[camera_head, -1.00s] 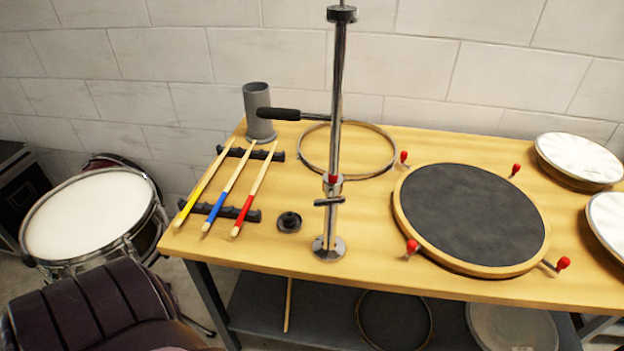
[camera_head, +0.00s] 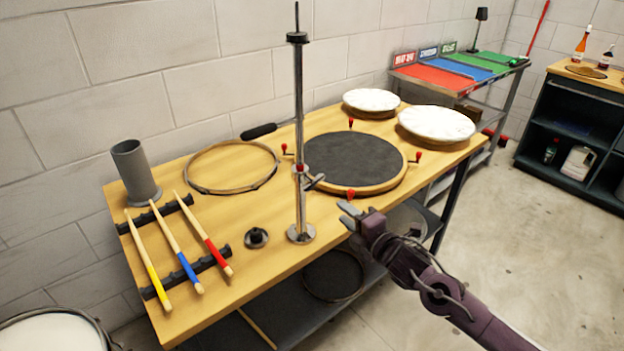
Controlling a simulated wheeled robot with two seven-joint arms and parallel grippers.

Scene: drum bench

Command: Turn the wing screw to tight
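The wing screw (camera_head: 315,182) is a small metal piece on the chrome stand post (camera_head: 299,130), just below a red-marked collar (camera_head: 300,169). It sticks out to the right of the post and looks tilted; how tight it sits cannot be told. The post stands upright on a round metal base (camera_head: 301,234) at the bench's front edge. My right gripper (camera_head: 344,215) is to the right of the post and lower in the picture than the screw, apart from it. Its fingers look parted and empty. My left gripper is out of view.
A practice pad (camera_head: 352,160) with red-tipped handles lies behind my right gripper on the wooden bench (camera_head: 225,220). Drumsticks (camera_head: 183,262) on black racks, a grey cup (camera_head: 135,172), a hoop (camera_head: 232,188) and a black round part (camera_head: 257,237) lie to the left. White drums (camera_head: 436,123) stand at the back right.

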